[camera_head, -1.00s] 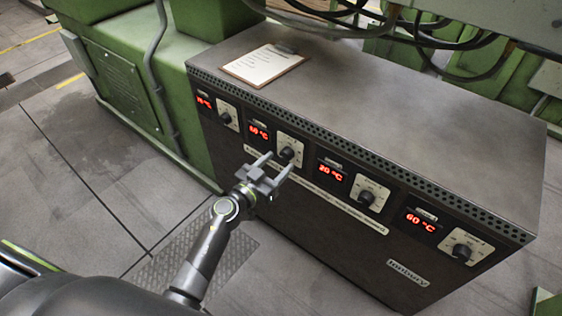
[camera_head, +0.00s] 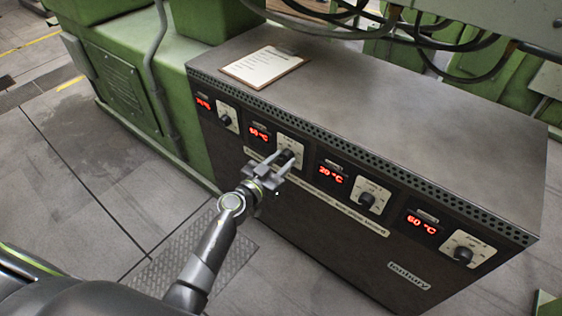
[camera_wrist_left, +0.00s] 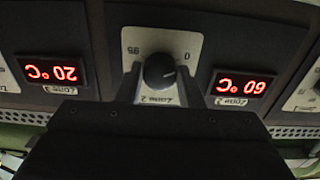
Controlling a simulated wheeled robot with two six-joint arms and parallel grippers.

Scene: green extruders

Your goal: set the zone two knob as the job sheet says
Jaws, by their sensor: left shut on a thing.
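The zone two knob (camera_head: 287,155) is black on a white dial plate, second from the left on the dark cabinet. In the left wrist view, upside down, the knob (camera_wrist_left: 160,70) sits between my fingers, labelled Zone 2. My left gripper (camera_head: 284,162) is shut on the knob, with one finger on each side. The zone two display (camera_wrist_left: 243,87) reads 60 °C in red; it also shows in the head view (camera_head: 259,133). The job sheet (camera_head: 262,66) lies on a clipboard on the cabinet top; its writing is too small to read. My right gripper is not in view.
The zone three display (camera_head: 332,173) reads 20 °C, with its knob (camera_head: 366,200) beside it. The far right display (camera_head: 422,224) reads 60 °C, beside its own knob (camera_head: 463,254). Dark cables (camera_head: 440,40) hang above the cabinet. The cabinet top (camera_head: 400,120) is mostly clear.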

